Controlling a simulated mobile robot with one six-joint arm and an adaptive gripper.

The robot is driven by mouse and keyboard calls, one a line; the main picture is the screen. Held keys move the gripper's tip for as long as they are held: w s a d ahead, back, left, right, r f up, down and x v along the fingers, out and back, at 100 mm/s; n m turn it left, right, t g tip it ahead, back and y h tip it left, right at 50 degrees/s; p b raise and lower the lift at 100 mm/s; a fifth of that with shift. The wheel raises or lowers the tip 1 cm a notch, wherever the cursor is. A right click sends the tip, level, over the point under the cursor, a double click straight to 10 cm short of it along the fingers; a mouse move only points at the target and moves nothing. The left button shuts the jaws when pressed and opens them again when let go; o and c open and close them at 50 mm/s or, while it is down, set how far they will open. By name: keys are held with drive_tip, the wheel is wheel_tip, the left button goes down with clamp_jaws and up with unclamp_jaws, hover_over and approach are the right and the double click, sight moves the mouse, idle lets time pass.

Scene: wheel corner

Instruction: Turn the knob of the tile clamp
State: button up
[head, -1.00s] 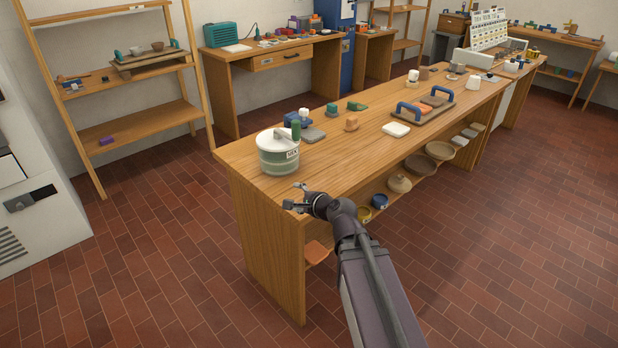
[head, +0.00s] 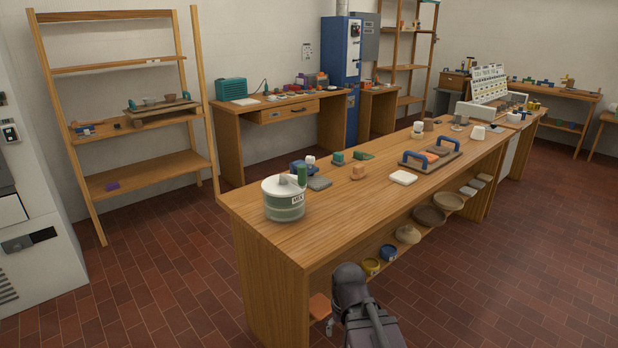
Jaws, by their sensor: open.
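A small blue device with a white knob-like top (head: 310,160) stands on the long wooden bench (head: 265,232), behind the lidded pot. It may be the tile clamp, but it is too small and partly hidden to be sure. A flat grey piece (head: 319,183) lies beside it. My gripper (head: 329,326) is low at the bottom of the head view, in front of the bench and below its top. Only a grey finger part shows beside my dark wrist. It is open, apart from the blue device, and no held thing shows.
A pale green lidded pot (head: 284,208) with a dark green upright part stands near the bench's left end. The tiled floor is open.

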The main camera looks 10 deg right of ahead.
wheel_tip(320, 180, up, 20)
drive_tip(key=p, duration=1.9)
drive_tip(key=shift+s+d+f+p, duration=0.15)
drive_tip(key=shift+s+f+p, duration=0.1)
drive_tip(key=shift+p, duration=0.1)
drive_tip(key=shift+c, duration=1.4)
